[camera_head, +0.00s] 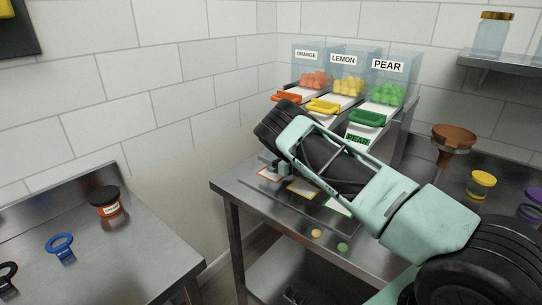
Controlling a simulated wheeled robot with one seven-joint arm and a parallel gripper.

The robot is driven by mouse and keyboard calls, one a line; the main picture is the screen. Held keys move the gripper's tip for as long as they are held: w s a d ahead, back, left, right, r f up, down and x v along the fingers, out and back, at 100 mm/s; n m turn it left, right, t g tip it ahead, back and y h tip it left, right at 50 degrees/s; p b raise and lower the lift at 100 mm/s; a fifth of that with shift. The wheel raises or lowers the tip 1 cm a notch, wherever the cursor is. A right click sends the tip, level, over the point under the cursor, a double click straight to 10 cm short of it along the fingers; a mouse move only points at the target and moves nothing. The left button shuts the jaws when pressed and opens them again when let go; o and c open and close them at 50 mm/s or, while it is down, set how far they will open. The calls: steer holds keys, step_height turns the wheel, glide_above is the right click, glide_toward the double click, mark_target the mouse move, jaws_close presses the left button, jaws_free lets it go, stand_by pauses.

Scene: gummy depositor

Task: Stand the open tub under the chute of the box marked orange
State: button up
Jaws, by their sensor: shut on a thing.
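The box marked orange (312,72) stands leftmost of three clear boxes at the back and holds orange gummies. Its chute has an orange handle (287,98). An orange-edged card (267,174) lies on the steel table in front of it. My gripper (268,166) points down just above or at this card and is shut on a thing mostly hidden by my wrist. I take it for the open tub, as no other open tub shows; its shape and whether it touches the table cannot be made out.
Lemon (345,68) and pear (388,75) boxes stand to the right. Yellow-edged (303,189) and green-edged cards lie partly under my arm. Two loose gummies lie near the table's front edge (265,218). A black-lidded jar (108,207) stands on the left table, across a gap.

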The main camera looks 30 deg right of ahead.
steer(key=o, duration=1)
